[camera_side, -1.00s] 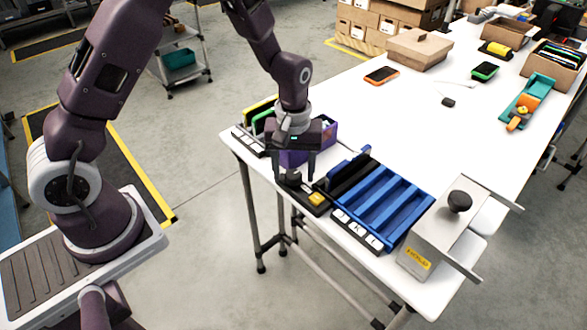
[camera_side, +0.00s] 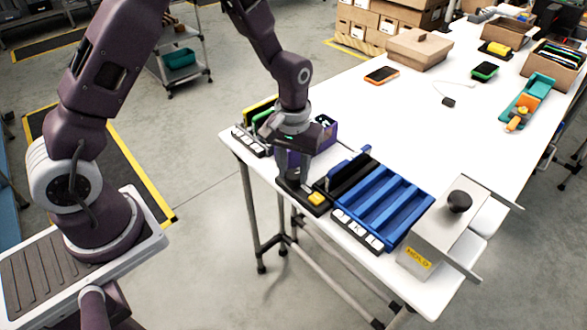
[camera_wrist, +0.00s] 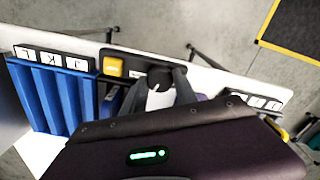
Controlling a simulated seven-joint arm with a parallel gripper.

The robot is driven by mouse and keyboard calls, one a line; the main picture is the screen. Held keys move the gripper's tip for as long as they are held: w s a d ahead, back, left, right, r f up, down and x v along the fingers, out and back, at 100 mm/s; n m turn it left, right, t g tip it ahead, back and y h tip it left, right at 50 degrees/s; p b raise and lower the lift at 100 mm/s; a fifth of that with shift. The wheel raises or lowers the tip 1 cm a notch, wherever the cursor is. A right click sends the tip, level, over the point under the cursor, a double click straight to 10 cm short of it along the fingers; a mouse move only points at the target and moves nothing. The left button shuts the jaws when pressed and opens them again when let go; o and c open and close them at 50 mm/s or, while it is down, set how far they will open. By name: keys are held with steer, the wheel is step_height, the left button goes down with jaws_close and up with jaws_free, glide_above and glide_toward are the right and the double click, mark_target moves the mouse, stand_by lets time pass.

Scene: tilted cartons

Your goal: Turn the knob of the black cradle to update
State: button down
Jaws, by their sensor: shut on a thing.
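The black cradle (camera_side: 318,208) sits at the table's front edge, with a yellow block (camera_side: 316,198) on its right part. In the wrist view the cradle (camera_wrist: 135,62) is a dark strip, with the yellow block (camera_wrist: 113,67) left of the knob. The dark round knob (camera_wrist: 160,76) lies between my fingertips. My gripper (camera_side: 291,180) points down over the cradle's left part and is shut on the knob; it also shows in the wrist view (camera_wrist: 160,80). In the side view my fingers mostly hide the knob. Its markings cannot be read.
A blue slotted rack (camera_side: 385,205) with lettered tiles stands right of the cradle. Further right is a grey box with a black knob (camera_side: 459,202) and a yellow label. A purple bin (camera_side: 325,135) stands close behind my gripper. The table's middle (camera_side: 400,125) is clear.

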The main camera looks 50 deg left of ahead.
mark_target(293, 174)
steer(key=m, duration=0.4)
steer(key=shift+m, duration=0.4)
stand_by(0.4)
steer(key=c, duration=0.9)
jaws_free()
steer(key=shift+c, duration=0.2)
step_height(293, 174, up, 7)
steer(key=shift+r, duration=0.1)
